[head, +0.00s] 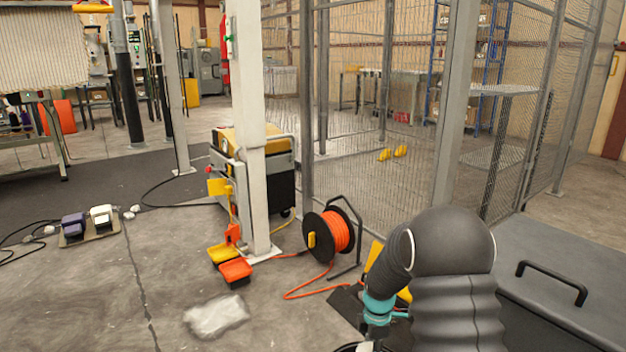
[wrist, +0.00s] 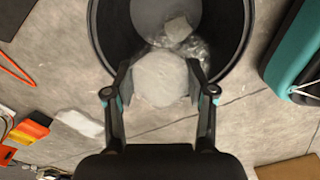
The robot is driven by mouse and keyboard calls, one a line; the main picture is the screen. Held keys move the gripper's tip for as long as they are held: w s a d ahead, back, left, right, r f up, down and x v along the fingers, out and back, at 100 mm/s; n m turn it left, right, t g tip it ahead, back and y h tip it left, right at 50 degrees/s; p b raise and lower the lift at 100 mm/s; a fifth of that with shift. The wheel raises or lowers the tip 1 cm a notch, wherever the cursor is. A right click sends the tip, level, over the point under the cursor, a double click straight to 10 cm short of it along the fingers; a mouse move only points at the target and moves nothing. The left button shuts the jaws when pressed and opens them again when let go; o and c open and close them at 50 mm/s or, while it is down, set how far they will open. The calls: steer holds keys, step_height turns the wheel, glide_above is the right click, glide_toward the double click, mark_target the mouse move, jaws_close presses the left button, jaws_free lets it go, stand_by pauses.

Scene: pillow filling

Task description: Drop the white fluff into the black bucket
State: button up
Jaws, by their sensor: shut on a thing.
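In the wrist view my gripper (wrist: 159,77) is shut on a rounded clump of white fluff (wrist: 160,88), with one finger on each side of it. The black bucket (wrist: 105,36) is at the top of that view, its round mouth open towards the camera. The fluff overlaps the near part of the bucket's mouth and hides some of its rim; how high it is above the rim I cannot tell. Clear crinkled wrap and a small pale piece (wrist: 178,28) show inside the bucket.
A crumpled whitish piece (head: 216,316) lies on the concrete floor. Orange and yellow pedals (head: 236,270), an orange cable reel (head: 330,236) and a white post (head: 250,130) stand beyond. A grey box with a handle (head: 555,285) is at right.

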steer(key=o, duration=0.8)
steer(key=shift+o, duration=0.2)
step_height(320, 180, up, 12)
